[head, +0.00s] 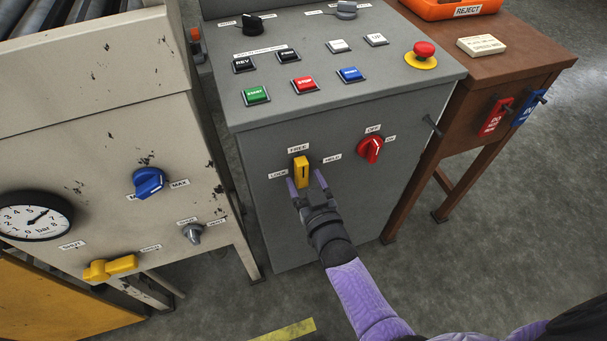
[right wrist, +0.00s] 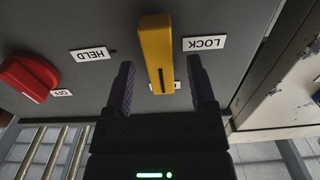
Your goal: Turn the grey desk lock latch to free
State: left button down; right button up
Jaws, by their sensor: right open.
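The yellow lock latch (head: 301,172) is on the front of the grey desk (head: 270,225), among the LOCK, FREE and HELD labels. It stands upright, towards the FREE label (head: 299,148). In the right wrist view, turned upside down, the latch (right wrist: 157,55) has its black line at the end by a label it partly hides, between LOCK (right wrist: 205,43) and HELD (right wrist: 90,54). My right gripper (head: 307,187) is open, its fingers just in front of and below the latch. The fingers also show in the wrist view (right wrist: 162,90), one each side of the latch's end, apart from it. My left gripper is not in view.
A red OFF/ON knob (head: 370,149) is right of the latch. Buttons and a red emergency stop (head: 424,51) are on the desk top. A cream machine (head: 90,110) with a blue knob (head: 149,182) stands left, a brown table (head: 510,65) right.

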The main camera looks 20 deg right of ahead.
jog(key=s+p, duration=0.2)
jog(key=s, duration=0.6)
jog(key=shift+s+d, duration=0.15)
jog(key=shift+s, duration=0.1)
